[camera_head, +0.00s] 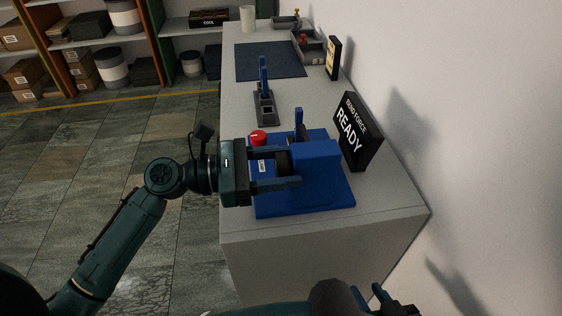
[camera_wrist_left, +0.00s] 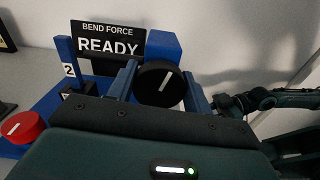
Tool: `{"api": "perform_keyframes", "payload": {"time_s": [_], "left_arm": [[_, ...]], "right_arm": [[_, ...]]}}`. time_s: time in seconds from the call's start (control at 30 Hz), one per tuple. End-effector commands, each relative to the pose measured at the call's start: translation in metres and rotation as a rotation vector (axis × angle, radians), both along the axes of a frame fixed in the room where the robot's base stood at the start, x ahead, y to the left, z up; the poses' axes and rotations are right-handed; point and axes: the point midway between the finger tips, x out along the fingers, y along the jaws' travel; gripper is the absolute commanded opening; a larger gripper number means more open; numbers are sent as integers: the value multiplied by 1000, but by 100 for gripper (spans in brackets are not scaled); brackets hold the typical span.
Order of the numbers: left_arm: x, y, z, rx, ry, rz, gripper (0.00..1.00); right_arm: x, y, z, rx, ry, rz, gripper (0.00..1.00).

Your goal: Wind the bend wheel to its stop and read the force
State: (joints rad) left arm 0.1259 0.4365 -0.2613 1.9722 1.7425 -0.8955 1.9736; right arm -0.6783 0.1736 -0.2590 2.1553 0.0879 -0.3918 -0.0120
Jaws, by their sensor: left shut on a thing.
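The blue bend press (camera_head: 318,192) stands on the near end of the bench. Its black bend wheel (camera_wrist_left: 158,83), with a white line tilted right of upright, sits between the fingers of my left gripper (camera_wrist_left: 160,88). My left gripper (camera_head: 285,166) is shut on the wheel, reaching in from the left. The display (camera_head: 358,132) behind the press reads "BEND FORCE READY"; it also shows in the left wrist view (camera_wrist_left: 107,38). My right gripper (camera_head: 373,293) is open and empty at the bottom of the head view, off the bench's near end.
A red button (camera_head: 258,138) sits on the press's left side, close to my left gripper. Beyond are a small device with a blue lever (camera_head: 265,105), a dark blue mat (camera_head: 270,61), trays (camera_head: 308,50) and another display (camera_head: 333,58). The wall runs along the right.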

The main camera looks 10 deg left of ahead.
Motion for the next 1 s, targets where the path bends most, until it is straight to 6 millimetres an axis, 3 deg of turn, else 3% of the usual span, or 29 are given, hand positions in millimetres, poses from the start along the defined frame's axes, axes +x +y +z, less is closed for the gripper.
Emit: {"api": "perform_keyframes", "payload": {"time_s": [0.43,0.47,0.7,1.0], "left_arm": [[0,0,-1,31,-92,0,27],[0,0,-1,31,-92,0,51],[0,0,-1,30,-90,0,70],[0,0,0,29,-90,0,72]], "right_arm": [[-1,0,-3,-4,5,3,34],[-1,0,-3,-4,5,3,34],[-1,0,-3,-3,4,3,34],[0,0,0,-1,-1,3,34]]}}
